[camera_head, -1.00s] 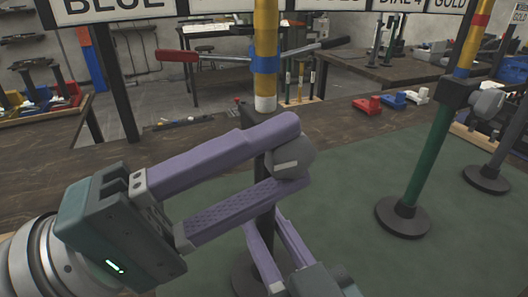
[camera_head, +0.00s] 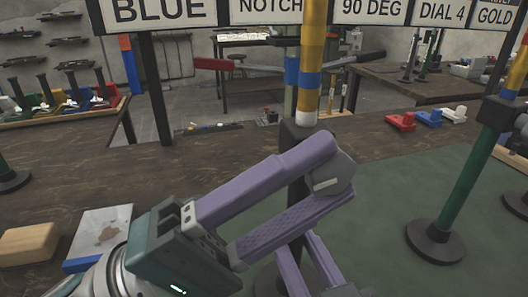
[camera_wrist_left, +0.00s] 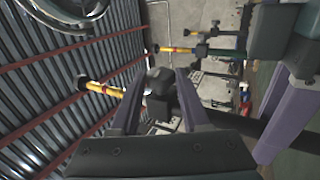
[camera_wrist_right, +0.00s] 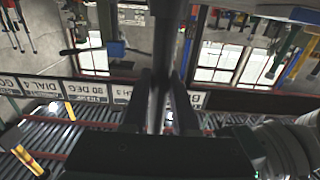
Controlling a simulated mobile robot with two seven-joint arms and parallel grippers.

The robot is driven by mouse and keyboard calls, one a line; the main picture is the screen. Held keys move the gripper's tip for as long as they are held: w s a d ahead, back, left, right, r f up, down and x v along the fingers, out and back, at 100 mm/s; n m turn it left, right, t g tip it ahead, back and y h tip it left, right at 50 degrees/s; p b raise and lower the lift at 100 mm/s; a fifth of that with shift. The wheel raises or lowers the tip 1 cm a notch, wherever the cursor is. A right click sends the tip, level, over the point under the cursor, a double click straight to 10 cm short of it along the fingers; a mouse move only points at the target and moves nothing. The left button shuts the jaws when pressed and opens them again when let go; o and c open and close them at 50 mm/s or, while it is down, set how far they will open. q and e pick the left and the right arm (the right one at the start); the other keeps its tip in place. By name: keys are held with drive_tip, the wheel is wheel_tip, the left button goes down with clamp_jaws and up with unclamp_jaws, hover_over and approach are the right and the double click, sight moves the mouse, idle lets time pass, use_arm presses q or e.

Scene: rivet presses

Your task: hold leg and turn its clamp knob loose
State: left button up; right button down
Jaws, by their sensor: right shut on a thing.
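The leg stands upright on the green mat, with a dark lower post (camera_head: 294,205) and a yellow, blue and white upper tube (camera_head: 313,70). Its grey clamp knob (camera_head: 342,176) sits on the right side of the post. My left gripper (camera_head: 333,168) reaches across the post, its purple fingers apart above and below the knob. In the left wrist view, the dark knob (camera_wrist_left: 160,82) lies between those fingers. My right gripper (camera_head: 297,243) is shut on the post below the knob; its wrist view shows the post (camera_wrist_right: 164,50) between the fingers. The leg's foot is mostly hidden.
Another leg, with a green post (camera_head: 457,175) and round foot, stands to the right. Red, blue and white small clamps (camera_head: 428,118) lie at the mat's back edge. A wooden block (camera_head: 28,244) and a pale plate (camera_head: 103,232) lie at the left. Signs hang above.

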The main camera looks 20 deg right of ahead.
use_arm(q)
drive_tip(key=o, duration=0.4)
drive_tip(key=shift+o, duration=0.2)
drive_tip(key=v, duration=0.7)
drive_tip(key=shift+a, duration=0.25)
